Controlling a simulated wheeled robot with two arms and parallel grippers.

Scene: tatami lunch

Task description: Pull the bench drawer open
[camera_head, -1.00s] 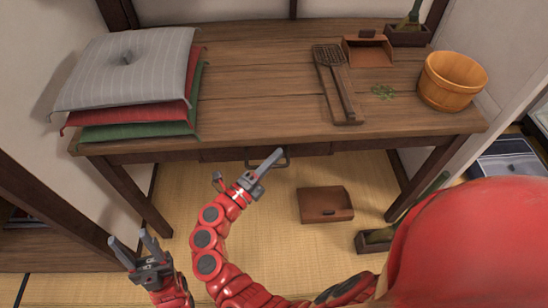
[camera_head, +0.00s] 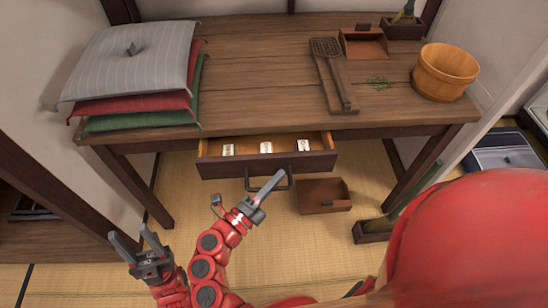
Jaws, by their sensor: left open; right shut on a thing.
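The wooden bench (camera_head: 250,82) stands against the wall. Its drawer (camera_head: 262,163) is pulled out at the front, and several small white tags or cards (camera_head: 266,148) show inside. The dark handle (camera_head: 283,171) is on the drawer's front. My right gripper (camera_head: 264,190) is shut on the handle, with its fingers partly covering it. My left gripper (camera_head: 140,243) is open and empty at the lower left, apart from the bench.

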